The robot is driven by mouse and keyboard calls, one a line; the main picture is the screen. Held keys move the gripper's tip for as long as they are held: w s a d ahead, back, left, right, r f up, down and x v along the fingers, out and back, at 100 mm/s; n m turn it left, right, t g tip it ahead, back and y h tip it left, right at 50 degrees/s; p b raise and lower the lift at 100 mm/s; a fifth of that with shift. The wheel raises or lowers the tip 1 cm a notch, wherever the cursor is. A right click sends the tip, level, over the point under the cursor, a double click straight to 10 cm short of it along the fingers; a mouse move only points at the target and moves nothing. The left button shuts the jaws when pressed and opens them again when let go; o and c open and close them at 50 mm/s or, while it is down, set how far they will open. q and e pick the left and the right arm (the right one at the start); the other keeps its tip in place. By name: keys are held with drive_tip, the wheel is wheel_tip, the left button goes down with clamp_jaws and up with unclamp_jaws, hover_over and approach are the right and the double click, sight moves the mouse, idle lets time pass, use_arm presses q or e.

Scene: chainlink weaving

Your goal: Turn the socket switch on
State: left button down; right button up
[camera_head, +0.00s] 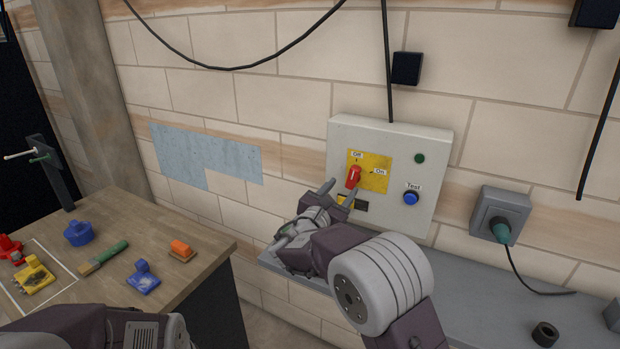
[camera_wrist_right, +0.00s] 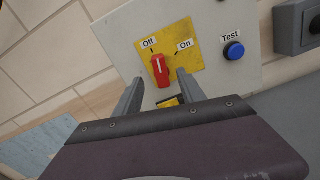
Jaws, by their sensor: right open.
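The socket switch is a red rotary knob (camera_head: 353,177) on a yellow plate (camera_head: 379,180) of a light grey wall box (camera_head: 432,150). The plate has the labels "Off" and "On". The knob's white line points up towards "Off"; the knob also shows in the right wrist view (camera_wrist_right: 160,72). My right gripper (camera_head: 338,192) is open just in front of the box, at the knob's lower left in the head view. In the right wrist view its two fingers (camera_wrist_right: 158,78) stand on either side of the knob; contact cannot be told. My left gripper's fingers are not in view.
A blue "Test" button (camera_head: 411,198) and a green light (camera_head: 420,158) are right of the knob. A grey socket (camera_head: 488,206) holds a green plug (camera_head: 501,230). A grey ledge (camera_head: 470,300) runs below. A wooden table (camera_head: 150,225) with several coloured parts stands left.

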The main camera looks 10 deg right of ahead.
sight(352, 178)
drive_tip(key=x, duration=0.3)
drive_tip(key=p+x, duration=0.1)
drive_tip(key=x, duration=0.2)
drive_tip(key=f+p+x, duration=0.1)
drive_tip(key=x, duration=0.2)
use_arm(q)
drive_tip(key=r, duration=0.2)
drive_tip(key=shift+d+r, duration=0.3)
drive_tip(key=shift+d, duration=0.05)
use_arm(e)
drive_tip(key=shift+a, duration=0.15)
